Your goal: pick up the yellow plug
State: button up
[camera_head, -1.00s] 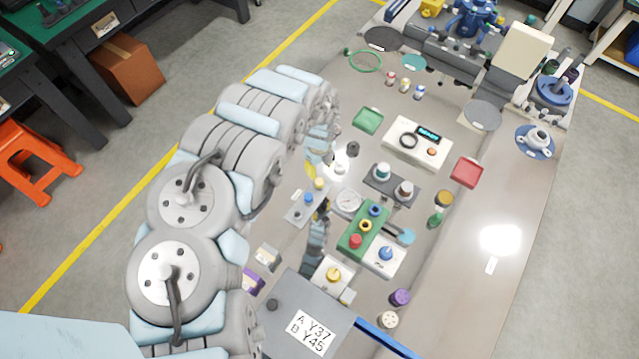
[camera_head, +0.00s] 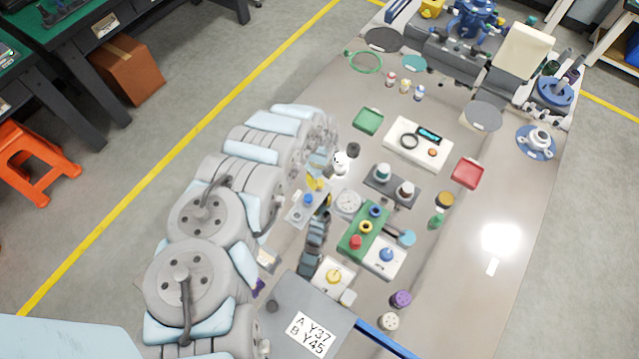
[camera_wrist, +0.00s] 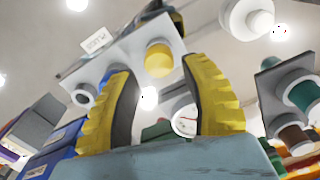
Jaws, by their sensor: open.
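The yellow plug (camera_wrist: 159,58) shows in the wrist view as a short yellow cylinder on a pale grey plate (camera_wrist: 125,50). My gripper (camera_wrist: 157,76) is open, with its two yellow, dark-padded fingers on either side of the plug in that view. I cannot tell whether they touch it. In the head view my gripper (camera_head: 321,194) is low at the right end of the grey plate (camera_head: 295,214), which also carries a blue plug (camera_head: 308,198). There the yellow plug cannot be told apart from the yellow fingers.
A round white dial (camera_head: 348,203) and a green block (camera_head: 352,245) with red, yellow and blue plugs stand close right. A white base with another yellow-topped piece (camera_head: 334,275) lies nearer. A dark grey block with two capped parts (camera_head: 376,187) is further right. The right tabletop is mostly clear.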

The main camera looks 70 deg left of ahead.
aim_at(320, 183)
jog(key=shift+a+f, duration=0.1)
jog(key=shift+f, duration=1.35)
jog(key=c, duration=0.8)
